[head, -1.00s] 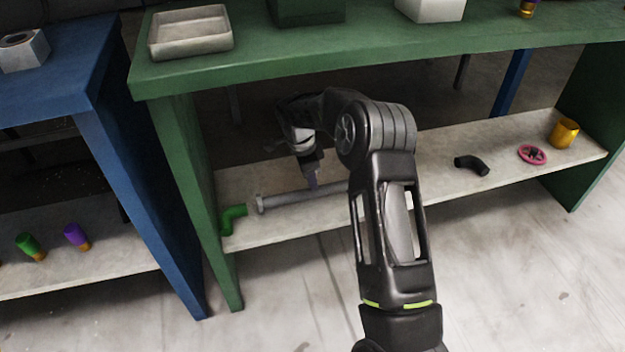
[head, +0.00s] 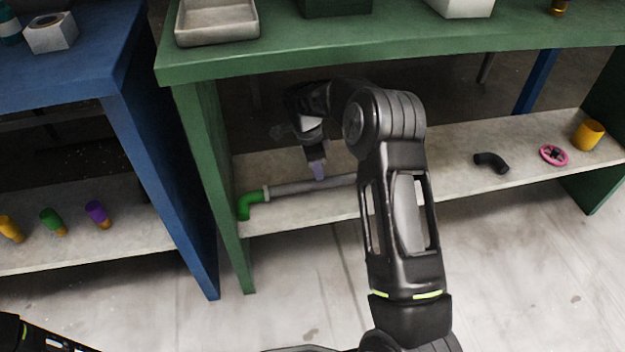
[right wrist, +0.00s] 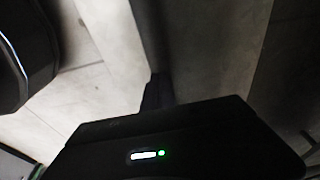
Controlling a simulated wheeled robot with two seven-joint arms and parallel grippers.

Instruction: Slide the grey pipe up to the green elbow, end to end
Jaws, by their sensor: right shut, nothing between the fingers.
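The green elbow (head: 246,205) lies at the left end of the low shelf under the green bench. The grey pipe (head: 292,187) lies along the shelf to its right. The pipe's flanged left end appears to meet the elbow's open end, with no gap that I can make out. My right gripper (head: 318,174) points down at the pipe's middle, shut and empty, with its fingertips at or just behind the pipe. My right arm hides the pipe's right end. The right wrist view is dark and does not show the contact clearly. My left gripper is out of view.
On the same shelf, to the right, lie a black elbow (head: 491,161), a pink wheel (head: 553,155) and an orange cup (head: 588,135). The green bench's left leg (head: 212,185) stands close beside the green elbow. The bench top (head: 400,48) overhangs my right gripper.

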